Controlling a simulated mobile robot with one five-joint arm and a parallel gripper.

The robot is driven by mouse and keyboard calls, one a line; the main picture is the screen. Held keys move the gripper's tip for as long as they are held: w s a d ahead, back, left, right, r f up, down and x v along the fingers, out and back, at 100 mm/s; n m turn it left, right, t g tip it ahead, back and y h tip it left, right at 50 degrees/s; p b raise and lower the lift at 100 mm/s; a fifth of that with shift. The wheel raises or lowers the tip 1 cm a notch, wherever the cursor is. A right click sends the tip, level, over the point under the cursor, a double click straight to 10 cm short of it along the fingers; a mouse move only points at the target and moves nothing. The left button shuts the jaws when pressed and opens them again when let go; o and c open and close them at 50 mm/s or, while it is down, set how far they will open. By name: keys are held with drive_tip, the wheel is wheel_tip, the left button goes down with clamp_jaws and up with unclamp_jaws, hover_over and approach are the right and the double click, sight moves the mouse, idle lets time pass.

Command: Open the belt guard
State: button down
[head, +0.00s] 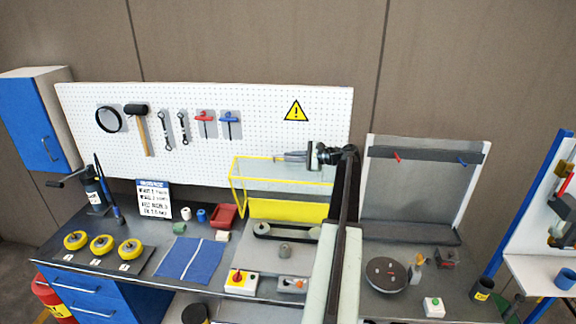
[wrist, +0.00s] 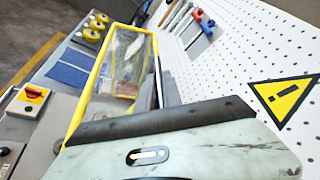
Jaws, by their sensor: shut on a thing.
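The belt guard (head: 285,209) has a yellow frame and clear panels. In the head view it stands tilted up behind the belt and pulleys (head: 284,232), which are uncovered in front of it. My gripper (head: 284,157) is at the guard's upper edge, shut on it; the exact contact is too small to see. My arm hides the guard's right end. In the wrist view the yellow frame (wrist: 92,92) and its clear panel run up the left-middle, and a pale plate with a dark edge fills the foreground, hiding the fingertips.
A white pegboard (head: 80,130) with hanging tools and a warning sign (head: 296,111) stands close behind. A red-and-yellow switch box (head: 240,281), a blue mat (head: 185,260) and a red bin (head: 223,216) are on the bench. A grey panel (head: 415,195) stands right of my arm.

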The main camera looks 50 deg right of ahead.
drive_tip(key=shift+w+d+r+p, duration=0.2)
drive_tip(key=shift+w+d+r, duration=0.15)
drive_tip(key=shift+d, duration=0.25)
drive_tip(key=shift+w+d+r+p, duration=0.2)
drive_tip(key=shift+w+d, duration=0.15)
drive_tip(key=shift+d, duration=0.25)
drive_tip(key=c, duration=1.5)
unclamp_jaws()
